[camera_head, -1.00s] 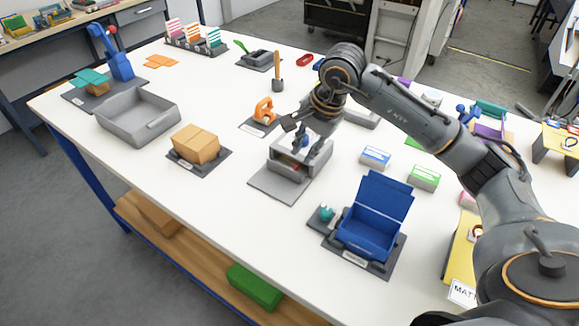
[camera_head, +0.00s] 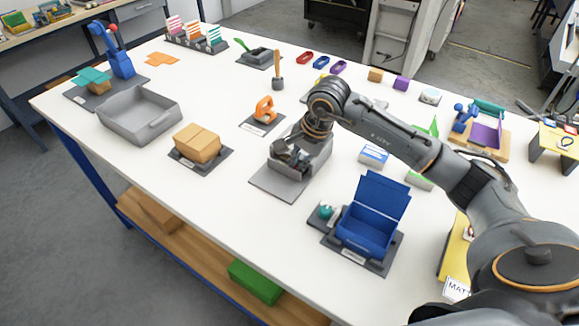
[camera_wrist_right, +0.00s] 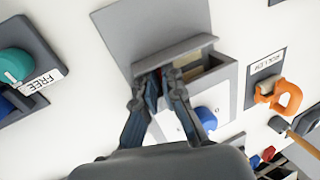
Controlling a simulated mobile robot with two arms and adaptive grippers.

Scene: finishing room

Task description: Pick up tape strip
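My right gripper (camera_wrist_right: 156,82) reaches down into the grey box-like dispenser (camera_wrist_right: 222,88). Its fingertips stand a little apart at the slot behind the dispenser's grey front bar (camera_wrist_right: 172,60). A small dark red and blue patch shows between the tips. I cannot make out a tape strip for sure; the fingers and bar hide the slot. A blue knob (camera_wrist_right: 206,118) sits on the dispenser's side. In the head view the gripper (camera_head: 284,158) covers most of the dispenser's top, and a flat grey plate (camera_head: 277,185) lies in front. My left gripper is not in view.
An orange roller (camera_head: 264,110) stands behind the dispenser. A cardboard box (camera_head: 197,143) is to the left, and an open blue box (camera_head: 366,230) is to the front right. A grey tray (camera_head: 138,114) lies farther left. White table between them is bare.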

